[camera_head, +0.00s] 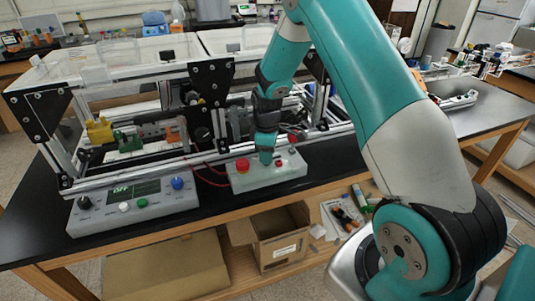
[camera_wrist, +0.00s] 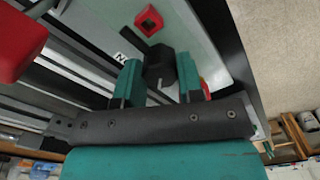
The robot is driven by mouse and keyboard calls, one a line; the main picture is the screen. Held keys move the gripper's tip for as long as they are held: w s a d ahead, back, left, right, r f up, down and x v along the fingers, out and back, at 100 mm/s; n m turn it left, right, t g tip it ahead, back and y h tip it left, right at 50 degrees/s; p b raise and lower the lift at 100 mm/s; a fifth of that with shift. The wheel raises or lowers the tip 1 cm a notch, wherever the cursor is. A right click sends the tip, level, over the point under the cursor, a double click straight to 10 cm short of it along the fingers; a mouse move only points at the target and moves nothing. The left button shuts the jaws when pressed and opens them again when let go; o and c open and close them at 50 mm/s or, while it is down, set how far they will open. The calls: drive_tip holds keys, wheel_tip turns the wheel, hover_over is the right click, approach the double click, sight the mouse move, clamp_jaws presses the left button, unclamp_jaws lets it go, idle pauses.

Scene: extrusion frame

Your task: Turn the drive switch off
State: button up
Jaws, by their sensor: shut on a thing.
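A light grey control box (camera_head: 270,178) sits on the black bench top, below the extrusion frame. My gripper (camera_head: 265,157) points down at this box, just right of its red round button (camera_head: 242,165). In the wrist view, the two teal fingers of my gripper (camera_wrist: 159,80) stand on either side of a black knob (camera_wrist: 160,66), which I take for the drive switch, and are shut on it. A small mark on the box beside the knob is only partly readable. In the head view my gripper hides the knob. I cannot tell which setting the knob points to.
A red square part (camera_wrist: 148,20) is on the box near the knob. A large red part (camera_wrist: 15,45) is at the wrist view's upper left. A second panel (camera_head: 133,203) with a display and several knobs stands to the left. The frame's rails (camera_head: 130,175) run behind the boxes.

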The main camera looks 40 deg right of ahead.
drive_tip(key=shift+r, duration=0.1)
idle(0.3)
drive_tip(key=o, duration=0.9)
wheel_tip(320, 180, up, 17)
drive_tip(key=b, duration=0.3)
drive_tip(key=shift+r, duration=0.2)
drive_tip(key=s+a+r+y, duration=0.1)
drive_tip(key=s+a+r, duration=0.2)
drive_tip(key=s+a, duration=0.8)
drive_tip(key=s+a+y, duration=0.1)
drive_tip(key=s+a, duration=0.3)
drive_tip(key=s, duration=0.1)
drive_tip(key=s+a+m+y, duration=0.1)
drive_tip(key=s+a, duration=0.3)
drive_tip(key=s, duration=0.2)
drive_tip(key=s+a+y, duration=0.1)
drive_tip(key=s+a, duration=0.4)
drive_tip(key=s, duration=0.1)
drive_tip(key=shift+s+a+m, duration=0.1)
drive_tip(key=shift+s+m, duration=0.05)
drive_tip(key=shift+m, duration=0.25)
